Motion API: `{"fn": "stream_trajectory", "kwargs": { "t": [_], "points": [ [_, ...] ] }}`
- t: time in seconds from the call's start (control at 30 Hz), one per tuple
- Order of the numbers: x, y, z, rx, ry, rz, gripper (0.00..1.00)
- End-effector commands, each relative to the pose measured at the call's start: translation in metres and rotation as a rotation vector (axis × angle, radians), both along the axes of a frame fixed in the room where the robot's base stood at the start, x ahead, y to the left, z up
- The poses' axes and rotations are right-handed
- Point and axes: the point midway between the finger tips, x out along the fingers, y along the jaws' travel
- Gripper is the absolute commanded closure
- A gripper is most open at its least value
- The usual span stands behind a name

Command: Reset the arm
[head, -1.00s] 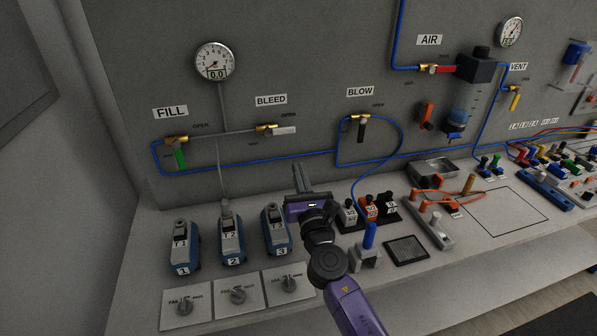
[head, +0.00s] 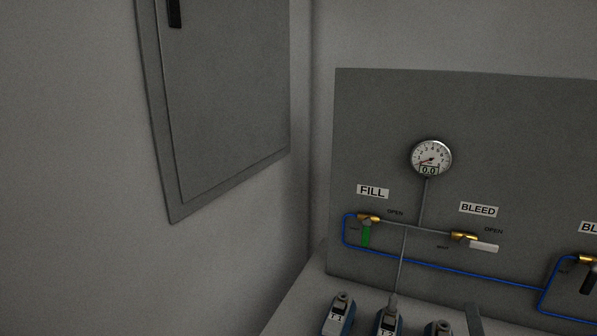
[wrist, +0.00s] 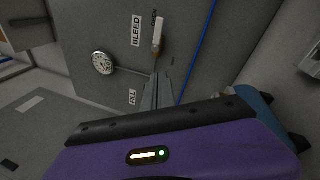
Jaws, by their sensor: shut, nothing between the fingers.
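My gripper (wrist: 158,92) shows in the wrist view as grey fingers shut together beyond a purple wrist body with a small lit display. Nothing is held. The fingers point towards the grey panel, near the BLEED valve's pale handle (wrist: 157,38); I cannot tell the gap between them. In the head view only a grey piece, probably a finger of mine, shows at the bottom edge right of the testers; the rest of my arm is out of view.
The grey panel (head: 385,105) carries a round gauge (head: 431,158), the FILL valve with its green handle (head: 366,235), the BLEED valve (head: 465,237) and blue tubing. Blue-grey testers (head: 338,314) stand on the bench below. A wall cabinet (head: 230,100) is at left.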

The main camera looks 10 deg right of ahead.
Motion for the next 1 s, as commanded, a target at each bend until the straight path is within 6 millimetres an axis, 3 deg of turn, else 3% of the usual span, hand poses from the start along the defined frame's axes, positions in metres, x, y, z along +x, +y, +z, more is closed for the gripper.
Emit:
{"fn": "stream_trajectory", "kwargs": {
  "t": [0.23, 0.5, 0.8, 1.0],
  "points": [
    [-0.070, 0.078, -0.034, 0.640, -0.159, 0.279, 1.00],
    [-0.164, 0.148, -0.047, 1.322, -0.254, 0.438, 1.00],
    [-0.264, 0.192, -0.043, 1.892, -0.284, 0.399, 1.00],
    [-0.317, 0.206, -0.046, 2.040, -0.223, 0.290, 1.00]
  ]
}}
